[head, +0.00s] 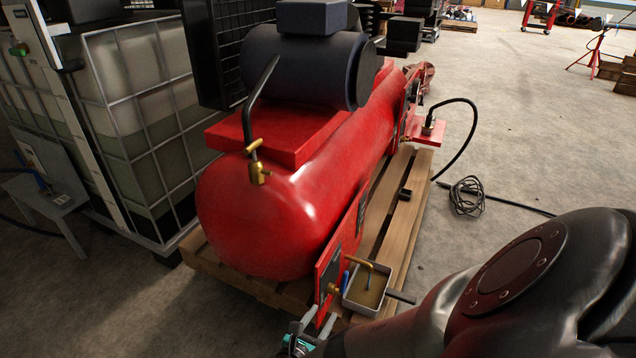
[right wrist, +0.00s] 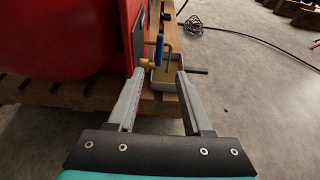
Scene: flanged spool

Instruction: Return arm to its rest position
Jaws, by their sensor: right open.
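My right gripper (head: 320,322) is at the bottom of the head view, by the lower front corner of the red compressor tank (head: 270,215). In the right wrist view its two grey fingers (right wrist: 158,76) stand apart with nothing held between them. Beyond the fingertips are a brass fitting (right wrist: 147,63) on the red plate and a blue-handled item (right wrist: 160,46). I cannot tell how close the fingertips are to the fitting. My right arm covers the lower right of the head view. My left gripper is not in view.
A small tray (head: 367,290) with brownish contents sits on the wooden pallet (head: 405,215) beside the tank. A coiled black cable (head: 467,196) lies on the floor to the right. A caged liquid container (head: 140,110) stands at the left.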

